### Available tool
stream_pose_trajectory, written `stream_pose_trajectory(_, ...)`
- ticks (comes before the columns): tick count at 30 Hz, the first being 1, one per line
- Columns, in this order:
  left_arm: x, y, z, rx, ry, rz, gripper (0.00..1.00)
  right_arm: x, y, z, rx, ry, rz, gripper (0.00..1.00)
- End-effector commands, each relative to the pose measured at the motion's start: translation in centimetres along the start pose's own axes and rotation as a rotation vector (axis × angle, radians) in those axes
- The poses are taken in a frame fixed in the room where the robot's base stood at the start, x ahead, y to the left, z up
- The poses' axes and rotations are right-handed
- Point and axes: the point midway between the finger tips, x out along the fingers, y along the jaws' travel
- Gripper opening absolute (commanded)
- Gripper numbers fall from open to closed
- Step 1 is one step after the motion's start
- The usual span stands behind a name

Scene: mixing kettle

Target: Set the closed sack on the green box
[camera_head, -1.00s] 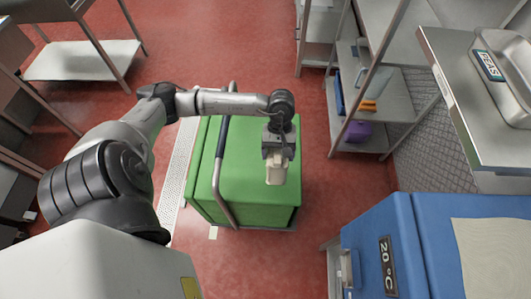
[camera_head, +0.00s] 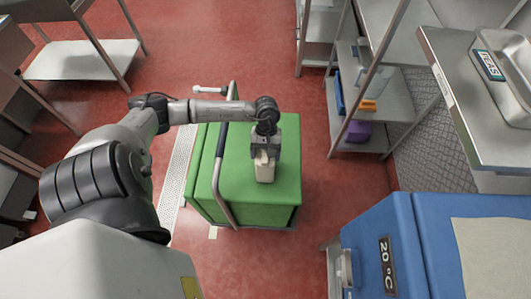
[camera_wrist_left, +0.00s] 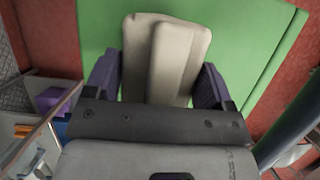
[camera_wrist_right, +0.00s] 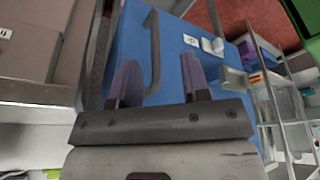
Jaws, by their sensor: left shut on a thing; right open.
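The closed sack (camera_head: 265,167) is a small beige bag held in my left gripper (camera_head: 264,152), over the top of the green box (camera_head: 281,190). In the left wrist view the sack (camera_wrist_left: 166,55) sits between the two purple fingers of the gripper (camera_wrist_left: 158,85), with the green box top (camera_wrist_left: 245,40) behind it. I cannot tell whether the sack touches the box top. My right gripper (camera_wrist_right: 157,85) shows in the right wrist view, with its fingers apart and nothing between them. It is not in the head view.
A metal handle (camera_head: 218,170) rises along the left side of the green box. A blue chest (camera_head: 440,245) marked 20 °C stands at front right. Shelves (camera_head: 375,105) with a purple item (camera_head: 357,131) stand behind. A steel table (camera_head: 480,130) holds a metal container (camera_head: 508,75).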

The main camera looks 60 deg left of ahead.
Motion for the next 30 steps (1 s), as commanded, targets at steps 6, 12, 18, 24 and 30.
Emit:
stream_pose_trajectory(6,0.11,0.08,-0.13,0.001,0.002,0.003,0.03,-0.02,0.07,0.02,-0.002,-0.001,0.002,0.43)
stream_pose_trajectory(12,0.34,0.07,-0.22,0.001,0.002,0.002,0.03,0.28,0.22,0.16,-0.008,-0.002,0.006,0.43)
stream_pose_trajectory(18,0.49,0.0,-0.22,0.0,0.001,0.0,0.89,0.35,0.3,0.21,-0.01,-0.003,0.008,0.43)
stream_pose_trajectory(24,0.49,0.0,-0.21,0.0,0.001,0.0,1.0,0.34,0.28,0.2,-0.01,-0.003,0.007,0.43)
stream_pose_trajectory(30,0.27,0.0,-0.11,0.0,0.001,0.0,1.0,0.06,0.18,0.1,-0.006,-0.002,0.005,0.43)
